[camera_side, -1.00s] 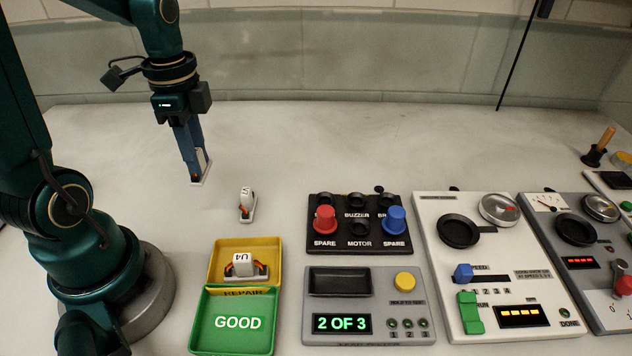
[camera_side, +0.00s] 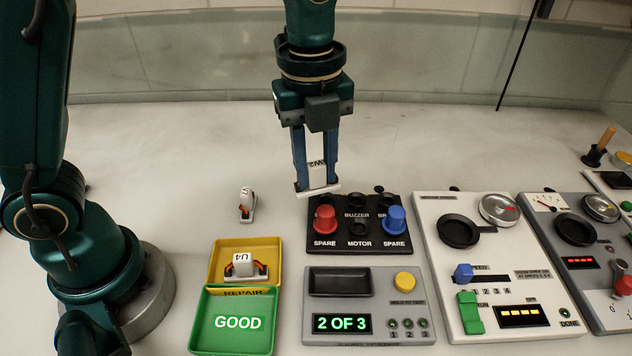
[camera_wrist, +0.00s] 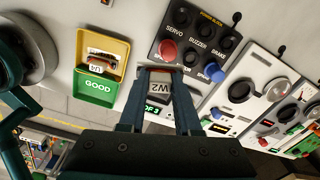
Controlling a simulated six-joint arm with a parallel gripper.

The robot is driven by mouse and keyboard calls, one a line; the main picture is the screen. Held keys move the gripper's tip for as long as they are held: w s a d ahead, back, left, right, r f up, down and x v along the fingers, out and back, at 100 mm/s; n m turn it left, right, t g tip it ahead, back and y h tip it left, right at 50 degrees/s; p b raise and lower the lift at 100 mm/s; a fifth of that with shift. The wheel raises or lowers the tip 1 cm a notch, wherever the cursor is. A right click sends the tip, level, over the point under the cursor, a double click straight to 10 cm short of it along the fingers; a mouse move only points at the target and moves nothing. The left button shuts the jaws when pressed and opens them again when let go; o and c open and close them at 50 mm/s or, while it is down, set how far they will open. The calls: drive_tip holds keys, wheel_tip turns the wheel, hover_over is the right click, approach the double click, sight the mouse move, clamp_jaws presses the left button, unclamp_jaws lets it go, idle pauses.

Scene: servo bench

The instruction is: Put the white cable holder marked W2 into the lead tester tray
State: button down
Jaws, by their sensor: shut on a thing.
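My gripper (camera_side: 316,180) is shut on the white cable holder W2 (camera_side: 318,176), with one blue finger on each side of it. It holds the holder in the air near the back left edge of the black power block. The W2 mark (camera_wrist: 160,87) also shows between the fingers in the wrist view. The lead tester (camera_side: 413,282) is the grey box in front of the power block, with a dark, empty tray (camera_side: 338,281) at its upper left. Its display reads 2 OF 3. In the wrist view the gripper and holder hide much of the tester.
The black power block (camera_side: 346,246) has red and blue SPARE knobs. A yellow REPAIR bin (camera_side: 273,250) holds a holder marked U4 (camera_side: 243,265); the green GOOD bin (camera_side: 237,322) looks empty. Another white holder (camera_side: 247,205) stands behind the bins. A white motor panel (camera_side: 500,240) stands right.

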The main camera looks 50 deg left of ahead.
drive_tip(key=s+d+f+m, duration=0.2)
drive_tip(key=s+d+m, duration=0.2)
drive_tip(key=d, duration=0.5)
drive_tip(key=shift+a+f, duration=0.1)
drive_tip(key=shift+f, duration=2.35)
drive_tip(key=shift+f, duration=1.1)
idle(1.2)
drive_tip(key=c, duration=0.5)
unclamp_jaws()
drive_tip(key=shift+r, duration=0.1)
drive_tip(key=shift+r, duration=2.45)
